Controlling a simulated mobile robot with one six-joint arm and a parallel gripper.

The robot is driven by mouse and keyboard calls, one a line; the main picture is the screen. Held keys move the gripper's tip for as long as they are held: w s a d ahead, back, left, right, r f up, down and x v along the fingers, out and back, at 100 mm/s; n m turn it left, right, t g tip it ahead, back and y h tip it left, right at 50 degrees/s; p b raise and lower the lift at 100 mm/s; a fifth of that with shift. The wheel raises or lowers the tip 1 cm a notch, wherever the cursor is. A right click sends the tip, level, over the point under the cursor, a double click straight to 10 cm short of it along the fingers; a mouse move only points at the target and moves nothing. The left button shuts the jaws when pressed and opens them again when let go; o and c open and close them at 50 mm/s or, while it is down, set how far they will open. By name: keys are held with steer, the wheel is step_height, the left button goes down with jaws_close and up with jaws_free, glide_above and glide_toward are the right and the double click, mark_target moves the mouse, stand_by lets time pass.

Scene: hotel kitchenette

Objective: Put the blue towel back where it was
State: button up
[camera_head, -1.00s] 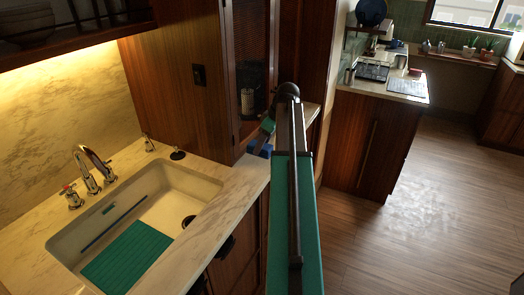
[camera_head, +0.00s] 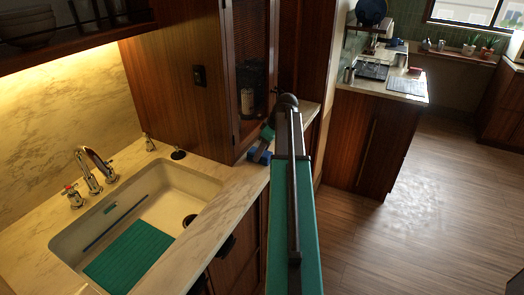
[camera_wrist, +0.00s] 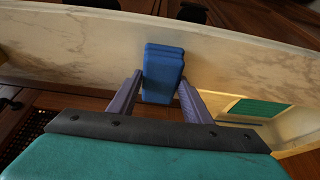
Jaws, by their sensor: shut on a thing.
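The blue towel (camera_wrist: 163,68) is a folded block held between the two fingers of my gripper (camera_wrist: 160,82) in the wrist view. My gripper is shut on it. In the head view a small blue part of the towel (camera_head: 261,156) shows at the counter's right end, beside the tall wooden cabinet. My arm hides part of the gripper (camera_head: 265,146) there. The pale marble counter (camera_head: 228,183) lies under or just behind the towel. I cannot tell whether the towel touches it.
A sink (camera_head: 62,243) with a green mat (camera_head: 130,256) is at the left, with a faucet (camera_head: 92,168) behind it. The tall wooden cabinet (camera_head: 185,85) stands close to my gripper. Another counter (camera_head: 385,85) and open floor (camera_head: 430,215) are at the right.

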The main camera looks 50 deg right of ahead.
steer(key=shift+f, duration=0.2)
steer(key=o, duration=1)
steer(key=shift+r, duration=0.25)
steer(key=b+v, duration=0.3)
steer(key=v, duration=0.9)
steer(key=shift+d+f, duration=0.1)
stand_by(0.4)
